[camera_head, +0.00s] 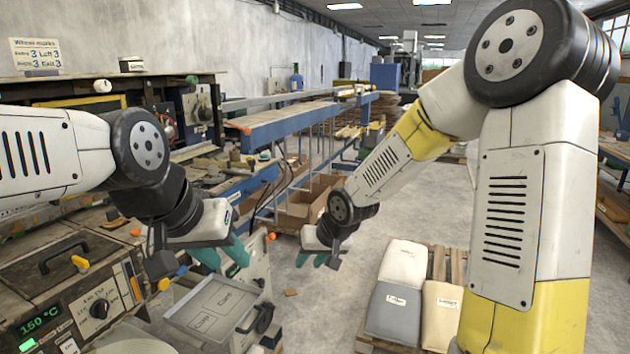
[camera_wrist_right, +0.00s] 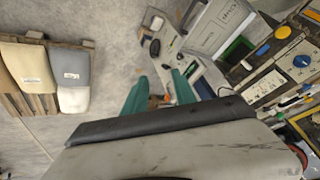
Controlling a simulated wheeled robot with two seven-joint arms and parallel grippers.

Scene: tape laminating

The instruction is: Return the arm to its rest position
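My left gripper (camera_head: 222,255) has teal fingers that stand apart with nothing seen between them. It hangs above the grey tray-like panel marked with two labels (camera_head: 212,308), beside the machine. My right gripper (camera_head: 312,261) is further right, over the open floor left of the sacks. In the right wrist view its two teal fingers (camera_wrist_right: 158,95) are spread apart with nothing gripped. My right arm bends down from the upper right; my left arm comes in from the left.
A machine with a 150°C readout and knob (camera_head: 65,300) stands at lower left. Several sacks (camera_head: 403,262) lie on a wooden pallet (camera_head: 450,262) right of my right gripper. A blue-framed conveyor (camera_head: 290,125) and cardboard boxes (camera_head: 300,205) are behind.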

